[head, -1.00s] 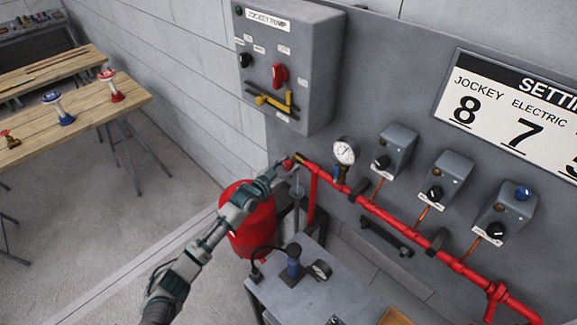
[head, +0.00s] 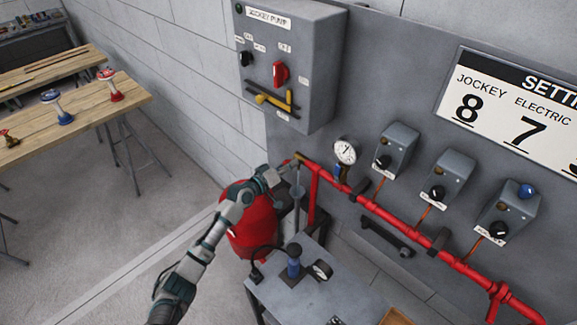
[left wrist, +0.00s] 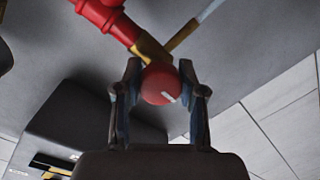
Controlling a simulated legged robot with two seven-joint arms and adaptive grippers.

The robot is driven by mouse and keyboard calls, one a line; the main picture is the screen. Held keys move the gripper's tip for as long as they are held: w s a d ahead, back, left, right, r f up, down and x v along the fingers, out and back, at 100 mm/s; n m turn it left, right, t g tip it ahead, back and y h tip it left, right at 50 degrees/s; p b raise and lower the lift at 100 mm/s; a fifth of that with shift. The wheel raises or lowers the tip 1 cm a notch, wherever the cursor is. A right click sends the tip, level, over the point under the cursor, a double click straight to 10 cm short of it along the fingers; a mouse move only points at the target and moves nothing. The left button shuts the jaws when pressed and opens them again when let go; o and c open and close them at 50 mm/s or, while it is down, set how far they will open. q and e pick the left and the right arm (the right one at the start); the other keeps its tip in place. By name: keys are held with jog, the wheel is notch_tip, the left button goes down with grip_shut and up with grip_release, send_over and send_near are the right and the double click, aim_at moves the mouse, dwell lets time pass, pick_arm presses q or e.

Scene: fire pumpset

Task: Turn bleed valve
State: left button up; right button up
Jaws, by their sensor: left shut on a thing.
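The bleed valve has a round red knob (left wrist: 162,84) with a small white mark, on a brass fitting (left wrist: 150,47) at the end of the red pipe. In the head view the brass fitting (head: 299,157) shows at the pipe's left end, and the knob is hidden by my gripper. My left gripper (head: 279,174) reaches it from the lower left. In the left wrist view its two fingers stand on either side of the knob, shut on it. My right gripper is not in view.
A pressure gauge (head: 345,152) and several grey switch boxes (head: 396,149) are along the red pipe (head: 390,212). The jockey pump cabinet (head: 290,65) hangs above. A red tank (head: 250,222) stands below my arm, beside a grey bench (head: 318,290). Wooden tables (head: 85,112) are far left.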

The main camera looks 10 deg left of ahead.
pick_arm(q)
jog(key=n, duration=0.5)
jog(key=shift+s+d+f+h+p, duration=0.1)
jog(key=shift+s+f+h+p, duration=0.05)
jog(key=shift+f+h+p, duration=0.2)
jog(key=shift+n+g+h+p, duration=0.25)
jog(key=shift+n+g+p, duration=0.05)
jog(key=shift+n, duration=0.9)
jog(key=shift+n+p, duration=0.45)
jog(key=shift+n, duration=1.05)
jog(key=o, duration=1.2)
jog(key=shift+c, duration=0.2)
jog(key=shift+r, duration=0.15)
